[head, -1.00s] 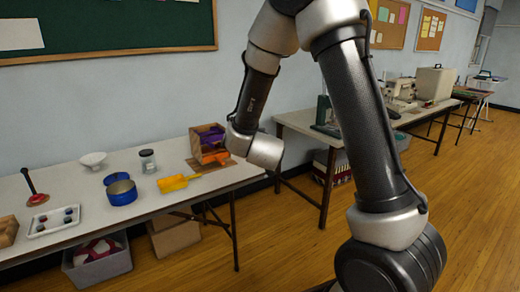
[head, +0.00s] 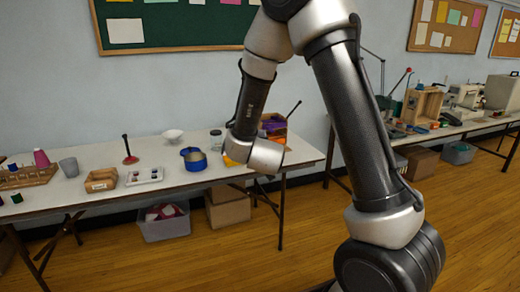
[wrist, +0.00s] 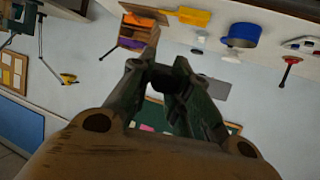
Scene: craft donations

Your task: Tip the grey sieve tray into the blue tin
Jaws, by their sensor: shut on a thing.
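The blue tin (head: 194,159) stands open on the long white table in the head view. It also shows near the top of the wrist view (wrist: 243,36). My gripper (wrist: 168,72) shows in the wrist view with its fingers close together around a small dark thing, too obscured to name. In the head view my own arm hides the fingers. I cannot make out a grey sieve tray. A pale tray (head: 143,176) with several small dark pieces lies on the table left of the tin.
A wooden box (head: 267,133) with purple contents and an orange scoop (head: 231,161) are partly behind my arm. A white bowl (head: 173,135), glass jar (head: 216,139) and red-based stick (head: 130,159) stand around the tin. Another table (head: 480,122) is at right.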

